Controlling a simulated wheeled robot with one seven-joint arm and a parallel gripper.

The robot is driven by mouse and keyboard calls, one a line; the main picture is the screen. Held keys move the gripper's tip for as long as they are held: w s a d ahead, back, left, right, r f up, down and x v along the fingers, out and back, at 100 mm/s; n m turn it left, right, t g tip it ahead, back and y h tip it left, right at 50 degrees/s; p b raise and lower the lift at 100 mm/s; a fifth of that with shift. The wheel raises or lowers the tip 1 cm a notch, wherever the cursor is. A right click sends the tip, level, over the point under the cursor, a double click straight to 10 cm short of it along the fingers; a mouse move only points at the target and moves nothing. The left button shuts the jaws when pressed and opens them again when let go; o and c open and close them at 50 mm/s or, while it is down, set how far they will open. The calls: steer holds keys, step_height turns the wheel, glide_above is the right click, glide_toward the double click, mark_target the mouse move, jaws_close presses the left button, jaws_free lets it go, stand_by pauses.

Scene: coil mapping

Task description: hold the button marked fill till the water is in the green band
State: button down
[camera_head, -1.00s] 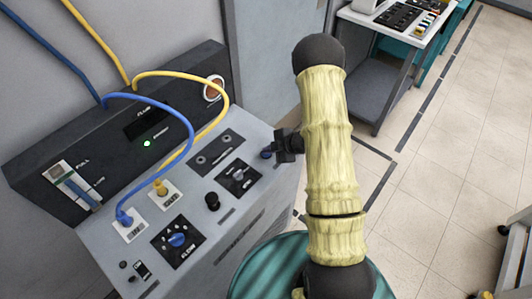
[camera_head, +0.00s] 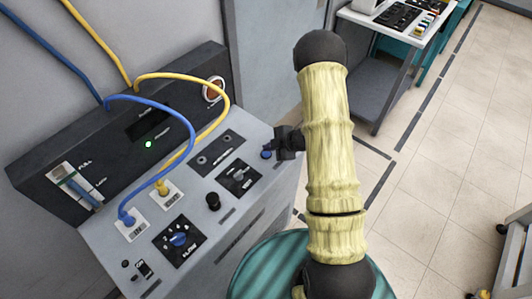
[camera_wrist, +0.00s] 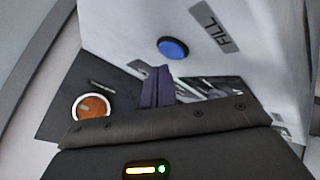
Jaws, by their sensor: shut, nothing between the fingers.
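A blue round button (camera_head: 266,154) sits near the right end of the grey panel's top. It also shows in the wrist view (camera_wrist: 173,48), beside a dark label (camera_wrist: 213,28) whose lettering is only partly readable. My gripper (camera_head: 279,146) is close beside the button at its upper right. In the wrist view my shut, empty fingers (camera_wrist: 157,86) appear below the button, apart from it in the picture; contact cannot be seen. A water gauge (camera_head: 77,187) with a bluish column is on the dark upright panel at left.
A blue hose (camera_head: 145,97) and a yellow hose (camera_head: 213,124) loop over the console into sockets. A blue flow knob (camera_head: 179,240), a black knob (camera_head: 213,201) and a switch plate (camera_head: 239,177) are on the panel. A round red-orange dial (camera_wrist: 91,107) shows in the wrist view.

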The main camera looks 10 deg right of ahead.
mark_target(269, 154)
steer(key=shift+r+p, duration=1.8)
steer(key=shift+r, duration=0.7)
steer(key=shift+w+r, duration=0.1)
steer(key=shift+r, duration=0.05)
steer(key=s+d+r+m+h, duration=0.2)
steer(key=r+m+h, duration=0.1)
steer(key=r+m, duration=0.25)
steer(key=s+d+r+m+h, duration=0.1)
steer(key=s+r+m+h, duration=0.2)
steer(key=r, duration=0.4)
steer(key=s+a+r+m+g, duration=0.1)
steer(key=s+a+r+m, duration=0.1)
steer(key=s+m, duration=0.3)
steer(key=s+a+r+m+g, duration=0.2)
steer(key=s+r+m, duration=0.3)
steer(key=s, duration=0.5)
steer(key=shift+s+g+h, duration=0.2)
steer(key=shift+g+h, duration=0.1)
steer(key=shift+h, duration=0.1)
